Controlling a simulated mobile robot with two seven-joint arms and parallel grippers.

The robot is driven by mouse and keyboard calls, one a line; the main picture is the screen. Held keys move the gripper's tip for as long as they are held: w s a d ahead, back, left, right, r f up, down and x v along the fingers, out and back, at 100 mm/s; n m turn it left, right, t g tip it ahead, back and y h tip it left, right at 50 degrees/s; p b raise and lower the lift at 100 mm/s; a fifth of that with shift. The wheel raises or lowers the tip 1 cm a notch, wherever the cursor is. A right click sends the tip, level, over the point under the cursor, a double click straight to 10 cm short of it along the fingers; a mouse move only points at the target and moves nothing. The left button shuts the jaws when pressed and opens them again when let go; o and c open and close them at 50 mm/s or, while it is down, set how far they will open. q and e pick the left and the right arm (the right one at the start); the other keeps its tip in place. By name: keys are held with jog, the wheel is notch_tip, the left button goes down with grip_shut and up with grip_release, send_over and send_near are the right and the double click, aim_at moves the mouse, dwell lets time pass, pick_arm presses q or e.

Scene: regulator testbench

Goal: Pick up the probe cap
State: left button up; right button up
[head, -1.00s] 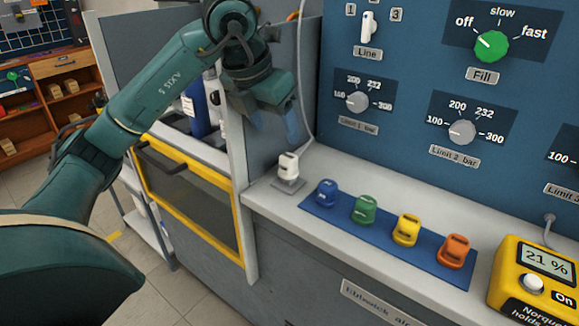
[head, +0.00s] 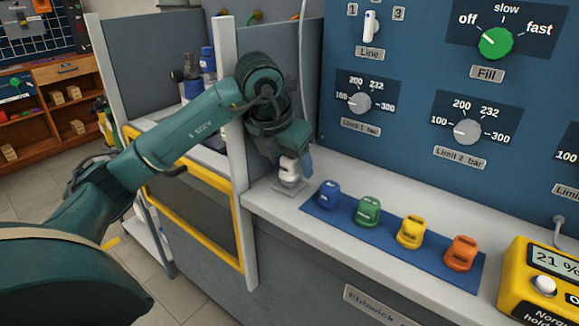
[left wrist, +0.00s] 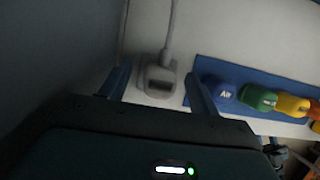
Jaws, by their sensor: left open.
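The probe cap looks to be the small white-and-grey piece (head: 289,172) on a small grey pad at the left end of the bench ledge. Its upper part is hidden by my left gripper (head: 290,158), which is right over it. In the left wrist view the piece (left wrist: 159,80) has a grey cable running up from its top. There the two fingers of the open left gripper (left wrist: 160,92) stand on either side of it, with a gap on both sides. My right gripper is not in view.
Blue (head: 327,194), green (head: 367,210), yellow (head: 411,231) and orange (head: 460,253) caps stand in a row on a blue mat (head: 375,242), right of the gripper. A grey post (head: 228,110) is close on the left. The blue control panel (head: 420,70) rises behind.

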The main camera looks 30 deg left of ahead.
aim_at(289, 157)
pick_arm(q)
jog(key=c, duration=1.1)
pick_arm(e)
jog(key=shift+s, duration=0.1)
pick_arm(q)
jog(key=shift+r, duration=0.1)
